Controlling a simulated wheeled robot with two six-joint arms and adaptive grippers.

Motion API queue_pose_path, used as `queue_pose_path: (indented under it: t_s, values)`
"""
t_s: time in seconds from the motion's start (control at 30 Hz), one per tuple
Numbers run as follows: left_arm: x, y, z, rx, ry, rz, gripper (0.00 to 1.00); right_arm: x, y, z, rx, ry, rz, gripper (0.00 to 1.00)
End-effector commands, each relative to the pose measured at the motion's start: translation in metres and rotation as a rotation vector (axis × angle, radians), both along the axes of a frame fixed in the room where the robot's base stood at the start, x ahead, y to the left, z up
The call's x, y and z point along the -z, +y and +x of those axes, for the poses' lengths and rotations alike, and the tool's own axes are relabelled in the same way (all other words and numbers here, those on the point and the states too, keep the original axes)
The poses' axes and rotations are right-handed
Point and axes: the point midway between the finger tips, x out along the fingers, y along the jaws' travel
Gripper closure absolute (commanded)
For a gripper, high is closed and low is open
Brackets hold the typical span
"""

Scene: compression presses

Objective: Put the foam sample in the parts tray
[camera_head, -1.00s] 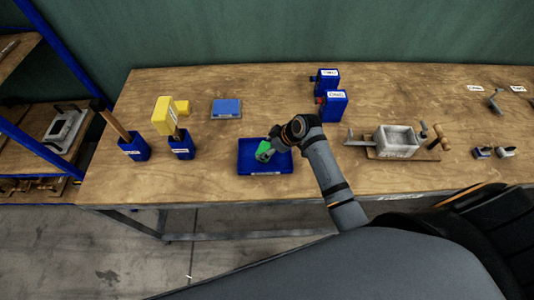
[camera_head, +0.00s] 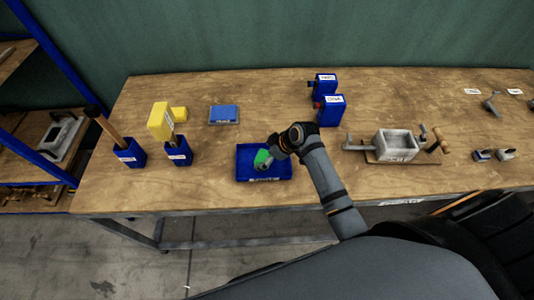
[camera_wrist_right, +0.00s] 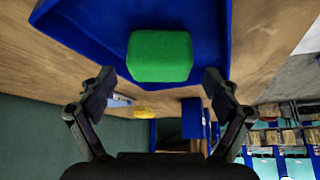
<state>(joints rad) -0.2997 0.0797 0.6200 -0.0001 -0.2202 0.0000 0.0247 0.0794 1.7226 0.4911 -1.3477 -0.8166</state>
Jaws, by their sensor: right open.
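The green foam sample (camera_head: 262,158) is at the blue parts tray (camera_head: 284,174), within its outline in the head view. In the right wrist view the foam sample (camera_wrist_right: 160,56) is a rounded green block in front of the tray's blue surface (camera_wrist_right: 85,30). I cannot tell whether it rests on the tray floor. My right gripper (camera_head: 267,163) reaches over the tray from the right. In the right wrist view its fingers (camera_wrist_right: 160,88) are spread wide, with clear gaps to the block on both sides. My left gripper is not in view.
Left of the tray stand blue holders (camera_head: 179,153) and a yellow object (camera_head: 161,121). A blue-topped block (camera_head: 224,114) lies behind it. Two blue boxes (camera_head: 331,110) stand at the back. A grey press (camera_head: 395,145) is to the right, beyond my arm.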

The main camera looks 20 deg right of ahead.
Motion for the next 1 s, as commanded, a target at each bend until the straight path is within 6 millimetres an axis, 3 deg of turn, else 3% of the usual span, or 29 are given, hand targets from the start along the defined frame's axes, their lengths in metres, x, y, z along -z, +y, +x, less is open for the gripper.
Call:
queue_pose_path:
  t_s: [0.17,0.4,0.53,0.7,1.0]
  values:
    - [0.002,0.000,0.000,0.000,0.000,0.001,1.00,-0.021,-0.010,-0.007,0.000,-0.004,-0.004,0.11]
    - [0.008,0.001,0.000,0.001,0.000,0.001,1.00,-0.072,-0.035,-0.030,-0.002,-0.006,-0.009,0.11]
    - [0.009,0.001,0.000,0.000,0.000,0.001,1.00,-0.091,-0.044,-0.038,-0.002,-0.004,-0.006,0.11]
    - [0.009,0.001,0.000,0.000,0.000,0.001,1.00,-0.103,-0.047,-0.044,-0.001,-0.001,-0.002,0.11]
    - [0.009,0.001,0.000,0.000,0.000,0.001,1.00,-0.104,-0.047,-0.044,-0.001,0.001,0.001,0.11]
